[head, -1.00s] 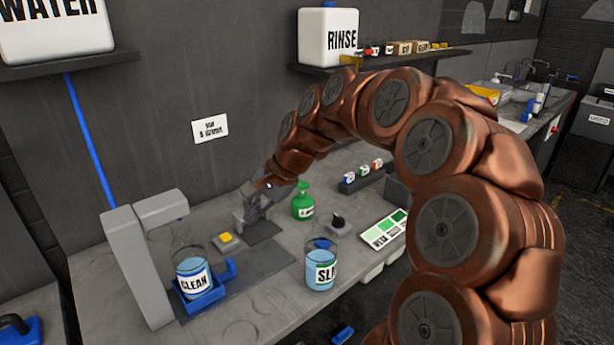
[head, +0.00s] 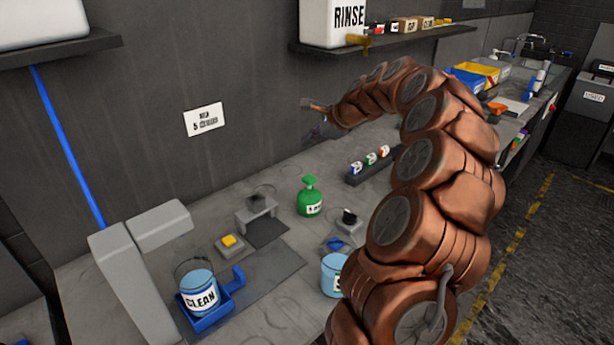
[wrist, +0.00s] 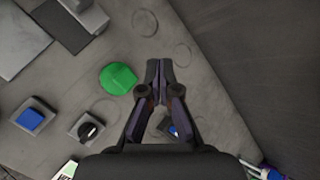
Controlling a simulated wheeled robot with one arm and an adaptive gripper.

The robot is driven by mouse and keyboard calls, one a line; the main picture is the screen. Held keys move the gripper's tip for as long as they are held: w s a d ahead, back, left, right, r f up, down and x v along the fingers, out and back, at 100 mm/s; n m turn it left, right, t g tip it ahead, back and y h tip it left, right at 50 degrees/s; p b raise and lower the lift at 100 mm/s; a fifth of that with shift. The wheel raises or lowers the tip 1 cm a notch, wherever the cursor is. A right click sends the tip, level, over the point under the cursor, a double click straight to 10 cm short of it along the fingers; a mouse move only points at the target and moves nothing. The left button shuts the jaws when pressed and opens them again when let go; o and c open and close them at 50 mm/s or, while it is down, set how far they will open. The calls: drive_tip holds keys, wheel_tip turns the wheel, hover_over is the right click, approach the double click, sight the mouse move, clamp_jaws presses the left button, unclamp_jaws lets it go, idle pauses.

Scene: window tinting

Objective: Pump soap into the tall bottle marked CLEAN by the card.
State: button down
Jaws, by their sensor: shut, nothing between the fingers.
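My gripper (head: 318,130) is raised near the wall, above and apart from the green bottle. Its fingertips (wrist: 158,68) are together and empty. The wall card (head: 205,120) has small print.
Small bottles line a dark rack (head: 370,168). A RINSE tank (head: 333,22) sits above.

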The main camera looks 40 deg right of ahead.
drive_tip(key=shift+s+d+f, duration=0.15)
drive_tip(key=shift+d, duration=0.05)
drive_tip(key=b, duration=0.5)
hover_over(307, 177)
drive_tip(key=s, duration=0.1)
drive_tip(key=f, duration=0.6)
drive_tip(key=shift+s+d+f, duration=0.2)
drive_tip(key=shift+f, duration=1.05)
drive_tip(key=shift+f, duration=0.2)
drive_tip(key=shift+f, duration=0.25)
drive_tip(key=shift+f, duration=0.9)
idle(1.1)
idle(0.4)
drive_tip(key=shift+r+p, duration=0.6)
drive_tip(key=shift+r, duration=0.75)
